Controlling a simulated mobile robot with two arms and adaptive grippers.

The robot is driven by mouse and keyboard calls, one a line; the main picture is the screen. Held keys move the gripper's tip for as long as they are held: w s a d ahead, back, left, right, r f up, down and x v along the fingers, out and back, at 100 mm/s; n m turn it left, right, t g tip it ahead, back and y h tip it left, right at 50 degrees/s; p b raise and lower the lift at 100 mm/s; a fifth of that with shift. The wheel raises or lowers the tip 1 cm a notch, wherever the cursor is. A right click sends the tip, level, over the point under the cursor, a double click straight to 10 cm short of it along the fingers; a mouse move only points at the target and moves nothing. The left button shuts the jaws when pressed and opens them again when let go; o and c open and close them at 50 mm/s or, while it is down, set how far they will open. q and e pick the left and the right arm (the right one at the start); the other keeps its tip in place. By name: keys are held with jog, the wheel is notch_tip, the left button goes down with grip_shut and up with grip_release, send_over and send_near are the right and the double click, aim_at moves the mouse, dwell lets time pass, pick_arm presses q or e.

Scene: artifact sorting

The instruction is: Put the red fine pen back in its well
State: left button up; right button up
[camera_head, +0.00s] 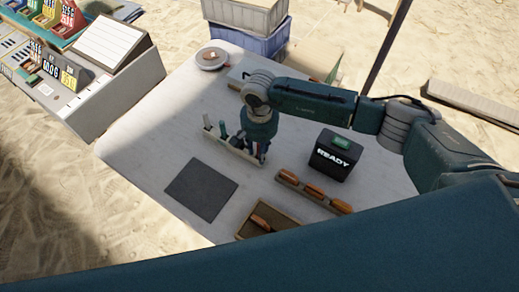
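A pale pen rack (232,151) stands on the white table, with several upright pens or tools in its left and middle part, one of them teal (222,129). My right gripper (258,155) points down over the right end of the rack. Its fingers are small and dark here, so I cannot tell whether they are open or shut. A thin upright shape with a hint of red shows between or beside the fingers; I cannot tell for sure that it is the red fine pen. The gripper hides the wells at that end. My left gripper is out of view.
A dark mat (201,190) lies in front of the rack. A black box marked READY (336,155) with a green top stands to the right. A tray of orange-brown pieces (287,178) and a wooden box (246,229) are nearer. A round dish (211,64) stands at the back.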

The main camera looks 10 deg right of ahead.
jog(key=shift+r, duration=0.15)
jog(key=shift+r, duration=0.2)
notch_tip(320, 180, up, 11)
jog(key=b, duration=0.3)
jog(key=shift+f, duration=0.2)
jog(key=shift+r, duration=0.55)
